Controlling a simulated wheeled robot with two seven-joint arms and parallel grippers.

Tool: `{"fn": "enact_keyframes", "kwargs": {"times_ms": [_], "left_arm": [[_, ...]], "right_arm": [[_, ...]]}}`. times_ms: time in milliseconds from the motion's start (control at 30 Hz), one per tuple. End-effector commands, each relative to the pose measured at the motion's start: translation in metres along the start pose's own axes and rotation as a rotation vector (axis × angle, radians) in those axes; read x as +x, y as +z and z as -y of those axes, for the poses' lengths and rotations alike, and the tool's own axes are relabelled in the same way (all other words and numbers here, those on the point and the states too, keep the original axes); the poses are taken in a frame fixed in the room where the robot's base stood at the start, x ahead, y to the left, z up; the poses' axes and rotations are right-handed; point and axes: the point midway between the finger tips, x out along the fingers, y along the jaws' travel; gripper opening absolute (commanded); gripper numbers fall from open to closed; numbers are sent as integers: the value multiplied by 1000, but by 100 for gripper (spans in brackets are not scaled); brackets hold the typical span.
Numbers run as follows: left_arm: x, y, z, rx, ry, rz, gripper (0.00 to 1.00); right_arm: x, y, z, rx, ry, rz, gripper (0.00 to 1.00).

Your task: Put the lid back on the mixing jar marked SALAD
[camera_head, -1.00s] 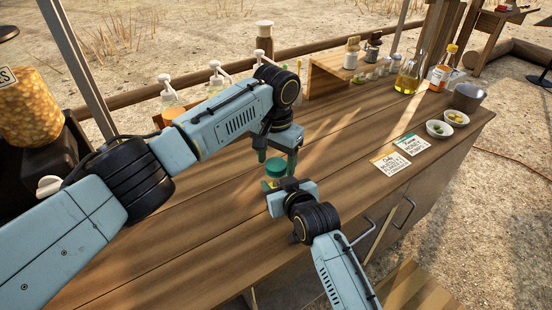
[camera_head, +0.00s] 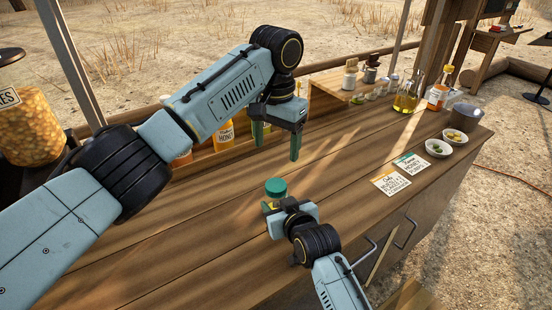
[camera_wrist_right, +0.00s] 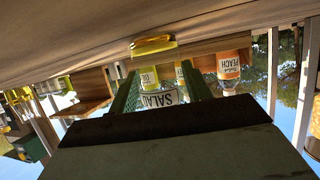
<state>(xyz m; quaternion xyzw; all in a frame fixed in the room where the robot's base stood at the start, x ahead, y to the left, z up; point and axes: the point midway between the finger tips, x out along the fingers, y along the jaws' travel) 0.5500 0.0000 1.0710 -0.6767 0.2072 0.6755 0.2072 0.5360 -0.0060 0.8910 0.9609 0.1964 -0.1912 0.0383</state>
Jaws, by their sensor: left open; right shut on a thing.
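The mixing jar (camera_head: 268,206) stands on the wooden counter in the head view, mostly hidden by my right gripper (camera_head: 277,208). Its green lid (camera_head: 276,187) sits on its top and looks level; I cannot tell how tightly it sits. In the right wrist view the jar's SALAD label (camera_wrist_right: 160,98) shows between the green fingers, with yellow at the jar's base (camera_wrist_right: 153,44). My right gripper is shut on the jar. My left gripper (camera_head: 277,142) is open and empty, above and behind the lid, apart from it.
Recipe cards (camera_head: 391,180) and small bowls (camera_head: 439,148) lie to the right. A HONEY bottle (camera_head: 225,134) stands behind my left arm. The counter middle is clear.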

Motion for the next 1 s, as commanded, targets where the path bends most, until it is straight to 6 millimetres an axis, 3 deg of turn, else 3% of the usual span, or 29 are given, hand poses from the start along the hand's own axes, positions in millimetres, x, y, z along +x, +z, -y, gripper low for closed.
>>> {"fn": "enact_keyframes", "kwargs": {"times_ms": [400,433,600,1000], "left_arm": [[-10,0,0,0,0,1,71],[-10,0,0,0,0,2,71],[-9,0,0,0,0,2,71],[-11,0,0,0,0,2,71]], "right_arm": [[0,0,0,0,0,1,0],[0,0,0,0,0,1,51],[0,0,0,0,0,1,74],[-7,0,0,0,0,1,74]]}}
